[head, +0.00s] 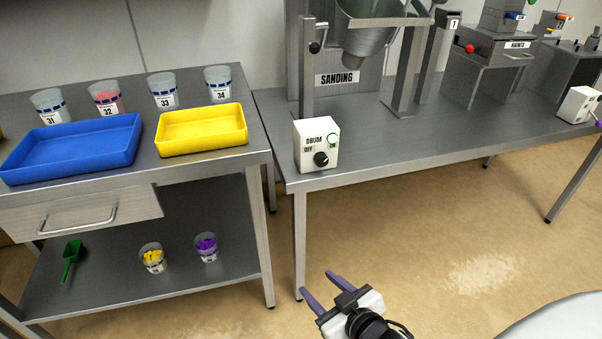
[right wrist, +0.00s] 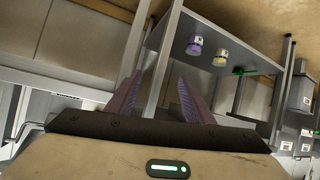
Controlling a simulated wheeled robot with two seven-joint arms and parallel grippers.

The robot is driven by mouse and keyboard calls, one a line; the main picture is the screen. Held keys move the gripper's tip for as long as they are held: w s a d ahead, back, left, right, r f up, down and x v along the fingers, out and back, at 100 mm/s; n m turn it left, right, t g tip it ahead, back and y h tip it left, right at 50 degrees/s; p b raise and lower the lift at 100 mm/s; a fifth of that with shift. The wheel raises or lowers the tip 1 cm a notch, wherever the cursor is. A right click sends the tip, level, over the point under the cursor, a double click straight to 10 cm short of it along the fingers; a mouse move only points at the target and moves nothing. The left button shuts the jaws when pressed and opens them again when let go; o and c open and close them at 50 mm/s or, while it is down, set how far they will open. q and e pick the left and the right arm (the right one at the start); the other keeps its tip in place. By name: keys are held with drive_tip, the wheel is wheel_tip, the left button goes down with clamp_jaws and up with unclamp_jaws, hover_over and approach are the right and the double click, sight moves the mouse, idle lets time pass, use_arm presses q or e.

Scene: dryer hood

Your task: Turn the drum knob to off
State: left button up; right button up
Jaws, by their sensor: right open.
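The box stands at the near left corner of the right-hand steel table. Which way the knob points is too small to tell. My right gripper (head: 325,286) is open and empty, low in front of the table and below the box. Its two purple fingers also show apart in the right wrist view (right wrist: 160,95). My left gripper is not in view.
A left-hand bench (head: 200,165) holds a blue tray (head: 75,147), a yellow tray (head: 203,129) and several cups. The floor in front of the right-hand table is clear.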

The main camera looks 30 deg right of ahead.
drive_tip(key=w+d+r+t+h+b, duration=0.1)
drive_tip(key=w+d+r+t+h, duration=0.1)
drive_tip(key=w+d+r, duration=0.3)
drive_tip(key=m+t+h+b, duration=0.1)
drive_tip(key=t+h+b, duration=0.1)
drive_tip(key=t, duration=0.1)
approach(323, 164)
drive_tip(key=x, duration=0.7)
drive_tip(key=shift+w+d, duration=0.1)
drive_tip(key=shift+w, duration=0.2)
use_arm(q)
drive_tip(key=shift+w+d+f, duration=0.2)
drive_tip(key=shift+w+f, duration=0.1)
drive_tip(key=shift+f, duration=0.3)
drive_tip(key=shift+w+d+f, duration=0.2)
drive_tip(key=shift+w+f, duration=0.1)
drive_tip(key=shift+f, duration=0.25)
use_arm(e)
drive_tip(key=shift+w, duration=0.3)
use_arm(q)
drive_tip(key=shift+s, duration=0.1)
use_arm(e)
drive_tip(key=shift+c, duration=0.7)
drive_tip(key=c, duration=0.9)
